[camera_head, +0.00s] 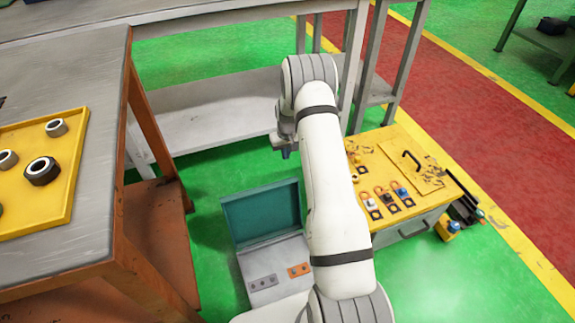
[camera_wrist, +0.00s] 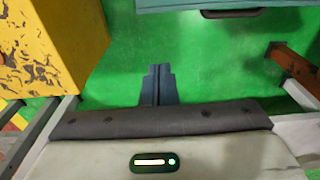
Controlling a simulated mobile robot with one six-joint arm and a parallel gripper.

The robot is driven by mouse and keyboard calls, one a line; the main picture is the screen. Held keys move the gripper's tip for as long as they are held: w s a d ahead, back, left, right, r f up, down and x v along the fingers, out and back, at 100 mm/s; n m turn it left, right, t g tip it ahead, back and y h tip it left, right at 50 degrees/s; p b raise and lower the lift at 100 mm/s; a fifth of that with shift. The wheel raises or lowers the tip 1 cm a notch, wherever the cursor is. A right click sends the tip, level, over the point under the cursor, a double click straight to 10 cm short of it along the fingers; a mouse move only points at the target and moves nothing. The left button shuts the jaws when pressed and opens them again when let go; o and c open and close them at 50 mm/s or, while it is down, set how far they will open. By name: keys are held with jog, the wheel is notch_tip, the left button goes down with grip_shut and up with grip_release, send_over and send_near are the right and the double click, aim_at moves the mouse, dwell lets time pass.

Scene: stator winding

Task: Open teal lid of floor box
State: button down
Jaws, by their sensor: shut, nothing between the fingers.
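The floor box (camera_head: 252,268) stands on the green floor in the head view, partly hidden by my arm. Its teal lid (camera_head: 262,212) appears raised along the far edge, its darker recessed face towards the head camera. Small grey and orange parts show in the box below the lid. In the wrist view a teal edge of the lid (camera_wrist: 175,5) with a dark handle (camera_wrist: 235,13) crosses the top. My gripper (camera_head: 286,153) is above and beyond the lid, apart from it. Its fingers (camera_wrist: 158,70) are shut and empty over the floor.
A yellow-topped cabinet (camera_head: 418,165) with small parts stands right of my arm. A workbench (camera_head: 95,75) with a yellow tray (camera_head: 70,195) is at left. A grey table with a lower shelf (camera_head: 215,110) stands behind. Green floor is clear around the box's far side.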

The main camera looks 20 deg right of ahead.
notch_tip(320, 180, down, 9)
jog(key=b, duration=0.3)
jog(key=shift+s+r+b, duration=0.3)
jog(key=shift+s, duration=0.55)
jog(key=shift+s+r+b, duration=0.25)
jog(key=shift+s+r, duration=0.05)
jog(key=shift+s, duration=0.5)
